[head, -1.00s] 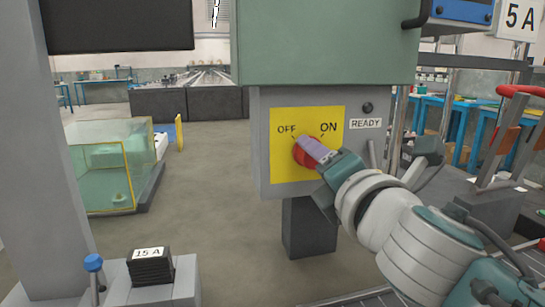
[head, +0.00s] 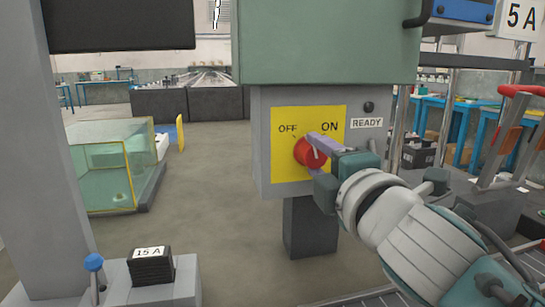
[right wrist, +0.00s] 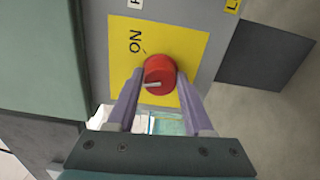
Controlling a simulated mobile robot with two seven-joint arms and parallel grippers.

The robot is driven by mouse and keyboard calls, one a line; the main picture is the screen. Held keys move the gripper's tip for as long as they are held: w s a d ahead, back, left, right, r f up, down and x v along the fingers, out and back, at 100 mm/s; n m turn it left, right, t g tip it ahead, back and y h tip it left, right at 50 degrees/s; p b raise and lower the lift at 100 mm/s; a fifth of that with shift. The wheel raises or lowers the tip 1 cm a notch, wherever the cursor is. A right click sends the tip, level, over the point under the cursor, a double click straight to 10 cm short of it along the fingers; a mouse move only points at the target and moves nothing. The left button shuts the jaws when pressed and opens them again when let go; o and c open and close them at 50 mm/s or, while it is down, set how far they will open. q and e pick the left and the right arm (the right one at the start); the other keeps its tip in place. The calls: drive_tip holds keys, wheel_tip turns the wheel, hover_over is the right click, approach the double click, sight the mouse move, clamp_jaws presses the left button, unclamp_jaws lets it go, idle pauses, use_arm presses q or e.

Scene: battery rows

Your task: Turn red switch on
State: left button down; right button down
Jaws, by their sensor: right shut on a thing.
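The red switch (head: 308,153) is a round knob on a yellow plate (head: 284,170) marked OFF at left and ON at right. In the head view its white mark looks roughly upright, between the two labels. My right gripper (head: 317,146) reaches in from the right with its purple fingers at the knob. In the right wrist view the red knob (right wrist: 160,70) sits between the two fingertips of the right gripper (right wrist: 159,82), which is shut on it. The fingers partly cover the knob in the head view. My left gripper is not in view.
The plate is on a grey box under a green cabinet (head: 325,45). A READY label (head: 367,123) and a dark round lamp (head: 369,106) are right of the plate. A glass tank (head: 105,165) stands at left. A 15 A block (head: 150,266) and blue-knobbed lever (head: 94,263) are front left.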

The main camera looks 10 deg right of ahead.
drive_tip(key=m, duration=0.5)
drive_tip(key=shift+m+p, duration=0.3)
drive_tip(key=m+p, duration=0.1)
drive_tip(key=m, duration=0.5)
drive_tip(key=shift+p, duration=0.3)
drive_tip(key=shift+m, duration=0.3)
drive_tip(key=shift+c, duration=1.4)
unclamp_jaws()
drive_tip(key=s+p, duration=0.2)
drive_tip(key=s, duration=0.8)
drive_tip(key=shift+d, duration=0.15)
